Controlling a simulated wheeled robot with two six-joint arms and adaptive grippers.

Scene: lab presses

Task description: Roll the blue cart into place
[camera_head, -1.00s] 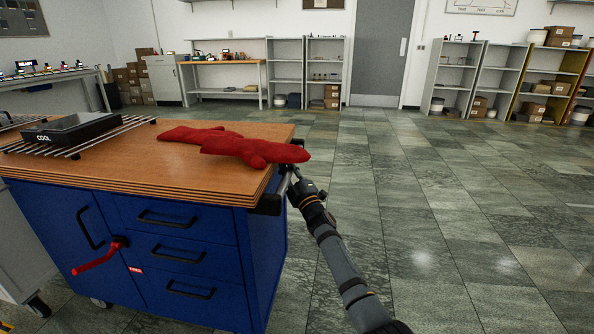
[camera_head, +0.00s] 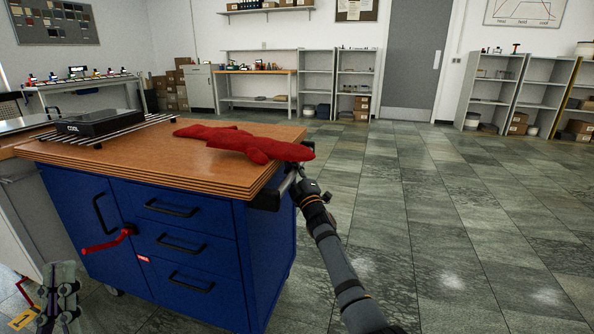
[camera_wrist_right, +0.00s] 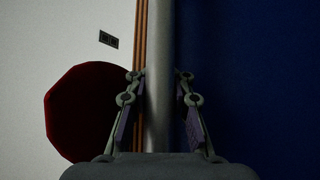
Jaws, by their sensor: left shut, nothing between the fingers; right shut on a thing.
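The blue cart (camera_head: 205,262) stands at the left of the head view, with a wooden top, black drawer handles and a red lever (camera_head: 103,243) on its front. A metal push bar (camera_head: 287,184) runs along its right side. My right gripper (camera_head: 300,177) is shut on this bar; the right wrist view shows the bar (camera_wrist_right: 159,85) between its fingers. My left gripper (camera_head: 62,272) is at the lower left, in front of the cart, shut and empty. Where the cart's wheels touch the floor is mostly hidden.
Red mitts (camera_head: 243,142) and a black device marked COOL (camera_head: 98,122) on a metal rack lie on the cart top. A grey cabinet or bench (camera_head: 22,215) stands close to the cart's left. Shelves (camera_head: 318,82) line the back wall. The tiled floor (camera_head: 430,220) at right is clear.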

